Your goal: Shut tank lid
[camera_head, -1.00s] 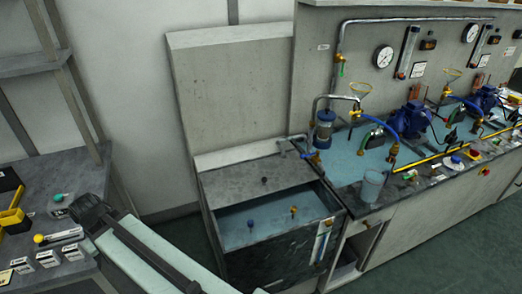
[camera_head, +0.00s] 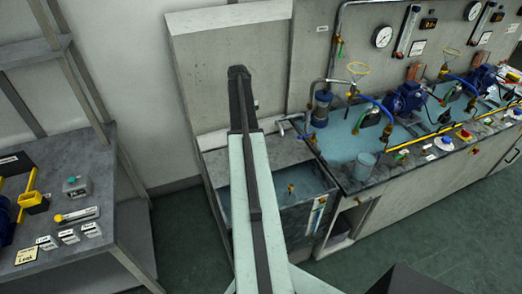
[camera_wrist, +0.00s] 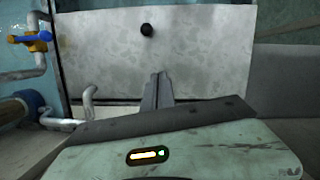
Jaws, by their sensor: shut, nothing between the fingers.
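The tank lid (camera_head: 285,151) is a flat, dark grey mottled panel over the back part of the tank (camera_head: 293,224). The front part is open, with blue-green water showing. In the wrist view the lid (camera_wrist: 205,62) looks pale grey, with a small black knob (camera_wrist: 147,30) standing on it. My arm covers the knob in the head view. My gripper (camera_wrist: 160,78) is shut and empty, over the lid's rear part and behind the knob. I cannot tell whether it touches the lid.
A tall grey panel (camera_head: 197,95) stands behind the tank. A pipe (camera_wrist: 88,103) and a blue-handled valve (camera_wrist: 30,38) are beside the lid. A pump bench (camera_head: 410,105) adjoins the right, and a tool table (camera_head: 105,205) stands left. Green floor is clear in front.

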